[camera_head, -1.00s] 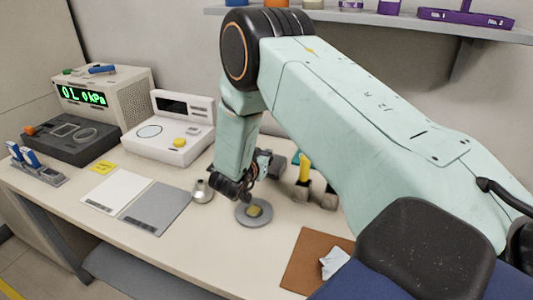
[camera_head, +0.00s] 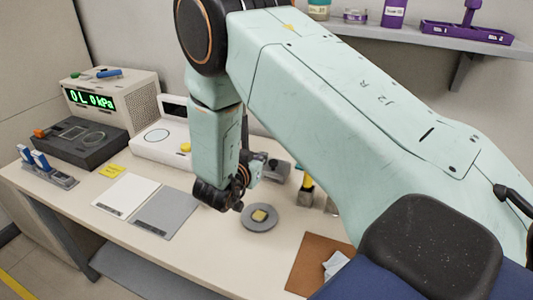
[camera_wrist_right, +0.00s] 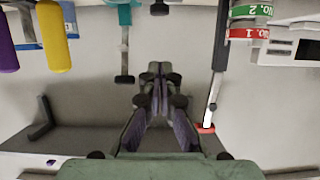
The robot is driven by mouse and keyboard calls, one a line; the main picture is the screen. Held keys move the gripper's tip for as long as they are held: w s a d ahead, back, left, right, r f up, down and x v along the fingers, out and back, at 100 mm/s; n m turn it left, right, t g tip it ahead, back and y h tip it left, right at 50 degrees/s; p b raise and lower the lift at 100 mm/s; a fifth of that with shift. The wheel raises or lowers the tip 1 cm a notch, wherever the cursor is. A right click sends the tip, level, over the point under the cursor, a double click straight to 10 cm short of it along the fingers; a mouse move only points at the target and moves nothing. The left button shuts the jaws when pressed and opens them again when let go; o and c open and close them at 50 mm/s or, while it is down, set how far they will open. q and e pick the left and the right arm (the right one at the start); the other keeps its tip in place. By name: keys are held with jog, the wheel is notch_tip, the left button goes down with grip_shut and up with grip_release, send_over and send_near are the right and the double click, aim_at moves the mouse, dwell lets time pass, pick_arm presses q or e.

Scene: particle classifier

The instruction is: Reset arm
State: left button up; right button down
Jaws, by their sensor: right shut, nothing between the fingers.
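My right arm crosses the right half of the head view, its forearm hanging straight down over the middle of the bench (camera_head: 110,225). The right gripper shows clearly in the right wrist view (camera_wrist_right: 161,68); its two dark fingers are shut together with nothing between them. In the head view it is mostly hidden behind the wrist. The wrist stands just behind and left of a round grey dish (camera_head: 258,228) holding a small yellow piece (camera_head: 260,215). My left gripper is not in view.
A pressure display box (camera_head: 92,99), a black device (camera_head: 85,143) and a white scale-like instrument (camera_head: 157,150) stand at the back left. White and grey sheets lie in front. A brown mat (camera_head: 303,270) is at right. A wall shelf (camera_head: 400,42) runs above.

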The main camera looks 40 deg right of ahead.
jog(key=shift+v, duration=1.15)
